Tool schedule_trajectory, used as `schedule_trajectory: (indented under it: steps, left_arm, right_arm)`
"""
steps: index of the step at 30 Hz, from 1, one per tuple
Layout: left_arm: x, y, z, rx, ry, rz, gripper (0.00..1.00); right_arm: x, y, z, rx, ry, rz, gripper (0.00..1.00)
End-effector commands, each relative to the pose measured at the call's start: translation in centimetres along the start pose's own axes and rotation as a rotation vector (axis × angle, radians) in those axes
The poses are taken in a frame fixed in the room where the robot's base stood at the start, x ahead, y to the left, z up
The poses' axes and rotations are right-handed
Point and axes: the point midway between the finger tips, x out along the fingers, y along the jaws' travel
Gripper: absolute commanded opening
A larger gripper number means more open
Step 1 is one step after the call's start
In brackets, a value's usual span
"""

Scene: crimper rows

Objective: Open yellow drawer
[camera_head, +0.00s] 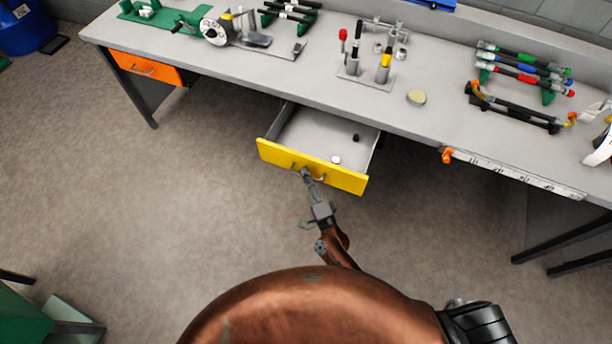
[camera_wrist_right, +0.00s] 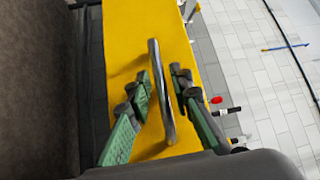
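The yellow drawer (camera_head: 343,179) under the workbench is pulled out, so its grey inside shows. A small dark piece and a small pale round piece lie in it. Its metal bar handle (camera_wrist_right: 162,95) runs across the yellow front in the right wrist view. My right gripper (camera_head: 306,174) is at this handle in the head view. In the right wrist view its two green fingers (camera_wrist_right: 160,78) stand apart on either side of the bar, with small gaps visible. My left gripper is not in view.
The grey workbench (camera_head: 440,115) carries crimping tools and holders. An orange drawer (camera_head: 146,69) at the left is closed. A ruler strip (camera_head: 515,174) runs along the bench's front edge at the right. The floor in front of the drawer is clear apart from my arm.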

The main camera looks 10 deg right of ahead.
Motion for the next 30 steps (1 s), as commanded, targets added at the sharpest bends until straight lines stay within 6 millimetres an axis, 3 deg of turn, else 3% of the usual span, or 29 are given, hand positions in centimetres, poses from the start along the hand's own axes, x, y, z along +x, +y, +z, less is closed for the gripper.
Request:
schedule_trajectory:
  steps: [13,24,30]
  left_arm:
    - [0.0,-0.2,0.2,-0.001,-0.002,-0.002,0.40]
    - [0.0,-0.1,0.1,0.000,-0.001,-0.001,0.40]
    - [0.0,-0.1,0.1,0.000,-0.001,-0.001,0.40]
  right_arm:
    - [-0.8,0.0,0.0,0.000,-0.001,0.000,0.25]
    - [-8.1,0.1,0.0,0.000,-0.001,0.003,0.25]
    - [-11.0,0.0,0.0,0.000,0.000,0.001,0.25]
